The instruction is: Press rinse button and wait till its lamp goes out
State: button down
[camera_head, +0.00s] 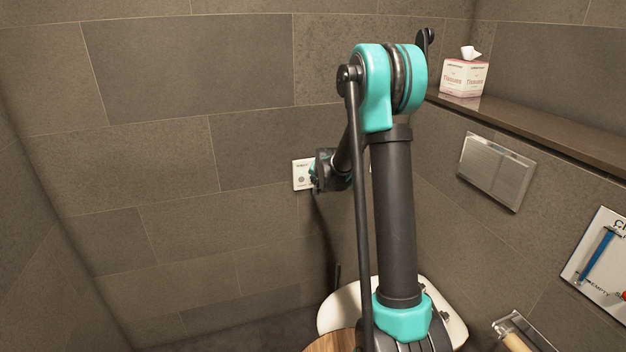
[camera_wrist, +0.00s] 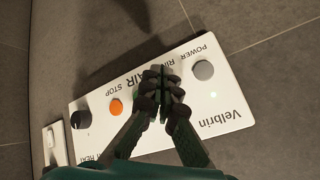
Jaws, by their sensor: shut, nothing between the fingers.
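The white Velbrin control panel (camera_wrist: 232,105) is on the tiled wall, upside down in the wrist view; it also shows small in the head view (camera_head: 300,175). My gripper (camera_wrist: 161,72) is shut and empty, its fingertips over the panel beside the partly covered "RIN..." lettering. The fingers hide the rinse button and its lamp, and I cannot tell whether they touch the button. A grey button (camera_wrist: 203,70) by the POWER label is uncovered, with a small pale glowing lamp (camera_wrist: 213,95) near it. In the head view my gripper (camera_head: 317,172) is right at the panel.
An orange STOP button (camera_wrist: 116,107) and a black knob (camera_wrist: 81,119) are on the same panel. A small white fitting (camera_wrist: 56,145) is beside it. A metal flush plate (camera_head: 496,170) and a shelf (camera_head: 530,122) with a tissue box (camera_head: 464,78) are on the right wall.

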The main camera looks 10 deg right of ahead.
jog(key=shift+s+d, duration=0.25)
jog(key=shift+s, duration=1)
jog(key=shift+s+d, duration=0.25)
jog(key=shift+s, duration=0.95)
jog(key=s+d+f+n+g, duration=0.1)
jog(key=s+d+n+g, duration=0.1)
jog(key=s, duration=1.8)
jog(key=s+d+f+n+g, duration=0.1)
jog(key=s+n, duration=0.3)
jog(key=s, duration=1.6)
jog(key=shift+d+f+g+h, duration=0.4)
jog(key=shift+g, duration=0.4)
jog(key=shift+w, duration=0.1)
dwell(0.7)
